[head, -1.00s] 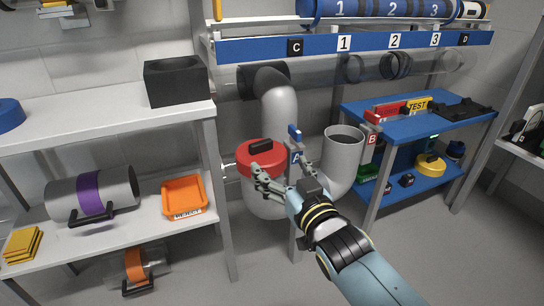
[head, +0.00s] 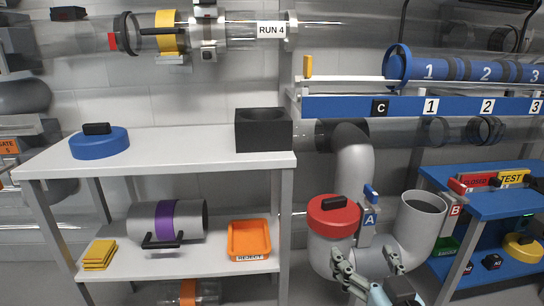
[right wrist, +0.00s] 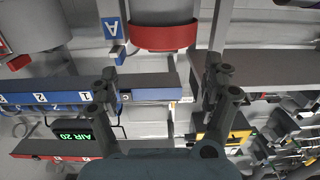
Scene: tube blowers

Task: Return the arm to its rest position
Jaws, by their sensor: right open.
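My right gripper (head: 346,274) is low in the head view, in front of the grey pipes and below the red cap (head: 334,217). It is open and empty. In the right wrist view its two fingers stand wide apart with nothing between the tips (right wrist: 160,82). In that view the red cap (right wrist: 163,38) shows beyond the fingers, apart from them. Most of my right arm is cut off by the lower edge of the head view. My left gripper is not in view.
The grey open pipe (head: 420,220) and the blue A tag (head: 369,220) are close to my right gripper. A white shelf (head: 180,143) stands left, holding a blue lid (head: 99,142) and a black box (head: 263,131). A blue shelf (head: 490,202) stands right.

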